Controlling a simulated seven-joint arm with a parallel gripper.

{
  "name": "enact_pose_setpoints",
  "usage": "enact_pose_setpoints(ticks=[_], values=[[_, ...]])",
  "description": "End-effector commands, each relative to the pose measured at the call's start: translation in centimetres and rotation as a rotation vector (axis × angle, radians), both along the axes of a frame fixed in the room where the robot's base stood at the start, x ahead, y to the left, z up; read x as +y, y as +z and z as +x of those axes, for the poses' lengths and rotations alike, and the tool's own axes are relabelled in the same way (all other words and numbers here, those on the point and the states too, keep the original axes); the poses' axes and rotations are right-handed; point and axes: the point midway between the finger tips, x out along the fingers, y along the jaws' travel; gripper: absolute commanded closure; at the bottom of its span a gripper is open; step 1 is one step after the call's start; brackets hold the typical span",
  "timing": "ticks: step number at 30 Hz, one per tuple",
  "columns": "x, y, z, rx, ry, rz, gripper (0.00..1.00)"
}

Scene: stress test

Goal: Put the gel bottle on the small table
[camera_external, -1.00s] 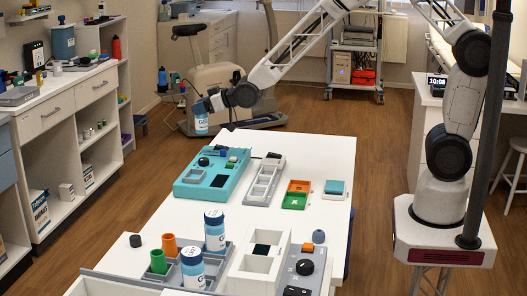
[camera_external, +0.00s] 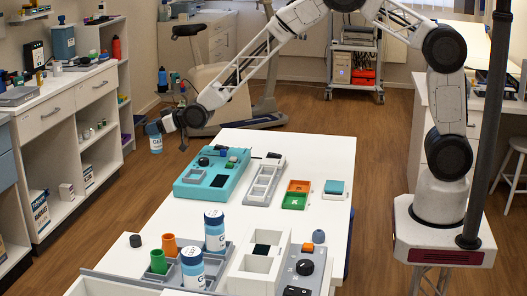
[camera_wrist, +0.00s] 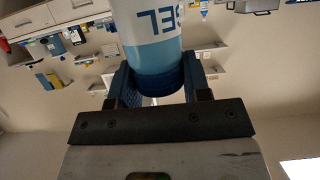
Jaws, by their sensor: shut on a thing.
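The gel bottle (camera_external: 155,143), white with blue ends and blue lettering, hangs upright from my gripper (camera_external: 158,126) in the external view, over the wooden floor left of the white table. In the wrist view the gel bottle (camera_wrist: 150,30) shows upside down, its blue end between the two dark blue fingers of my gripper (camera_wrist: 155,88). My gripper is shut on it. The white table (camera_external: 325,225) stands in the middle of the external view with other things on it; I cannot tell whether it is the small table.
Two similar bottles (camera_external: 214,232) stand in a grey tray at the table's near end. A teal device (camera_external: 212,172), a grey tray (camera_external: 264,180) and small coloured boxes (camera_external: 296,193) lie farther back. A counter with shelves (camera_external: 75,110) lines the left wall. Floor between is clear.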

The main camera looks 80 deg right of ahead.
Motion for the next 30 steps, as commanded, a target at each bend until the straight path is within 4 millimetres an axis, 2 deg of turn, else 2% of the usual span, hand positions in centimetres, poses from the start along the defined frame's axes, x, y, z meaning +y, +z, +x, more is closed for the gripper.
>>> enact_pose_setpoints(ticks=[6,13,20,30], values=[[0.8,-2.3,3.2,0.001,0.0,0.002,0.87],[1.4,-3.9,5.6,0.001,0.001,0.003,0.87],[1.7,-4.7,6.5,0.001,0.001,0.003,0.87],[1.7,-4.7,6.5,0.001,0.001,0.003,0.87]])
